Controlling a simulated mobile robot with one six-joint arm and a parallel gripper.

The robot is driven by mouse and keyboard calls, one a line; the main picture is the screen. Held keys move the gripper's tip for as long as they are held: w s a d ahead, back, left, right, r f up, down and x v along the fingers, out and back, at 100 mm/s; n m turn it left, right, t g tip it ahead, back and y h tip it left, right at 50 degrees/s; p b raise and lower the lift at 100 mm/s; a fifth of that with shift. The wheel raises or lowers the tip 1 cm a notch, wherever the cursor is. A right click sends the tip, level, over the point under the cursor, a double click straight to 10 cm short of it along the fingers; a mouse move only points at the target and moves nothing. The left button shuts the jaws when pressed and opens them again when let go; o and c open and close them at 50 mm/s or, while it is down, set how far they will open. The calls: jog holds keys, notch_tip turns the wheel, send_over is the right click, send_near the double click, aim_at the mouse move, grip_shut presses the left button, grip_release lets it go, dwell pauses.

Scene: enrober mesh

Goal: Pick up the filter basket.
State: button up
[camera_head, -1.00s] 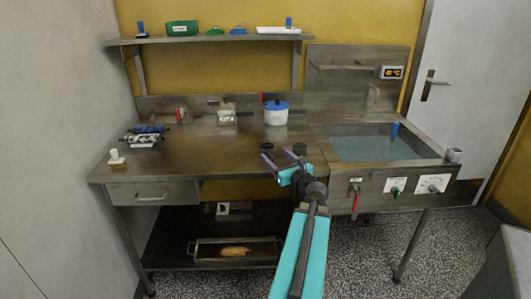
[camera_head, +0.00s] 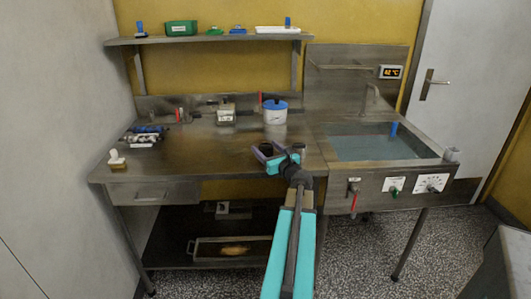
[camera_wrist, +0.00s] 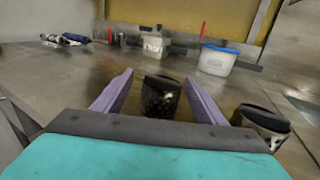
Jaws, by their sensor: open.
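A dark cup with a perforated-looking wall, which looks like the filter basket (camera_wrist: 160,100), stands upright on the steel worktop. In the wrist view it shows between my two purple fingers, apart from both. In the head view the filter basket (camera_head: 266,147) is partly hidden behind my gripper (camera_head: 268,155). My gripper (camera_wrist: 157,95) is open and empty, low over the worktop on the near side of the basket. A second dark-topped cup (camera_wrist: 262,121) stands just right of my right finger; its lower part is cut off by my gripper body.
A white tub with a blue lid (camera_head: 275,112) stands behind the cups. A small metal box unit (camera_head: 226,114) and metal parts (camera_head: 145,136) are farther left. A water-filled sink (camera_head: 370,147) lies right. The worktop's left middle (camera_head: 190,152) is clear.

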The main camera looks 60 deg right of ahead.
aim_at(267, 147)
jog(key=shift+p+x, duration=0.5)
jog(key=shift+x, duration=2.15)
jog(key=shift+s+d, duration=0.15)
jog(key=shift+c, duration=0.4)
jog(key=c, duration=1)
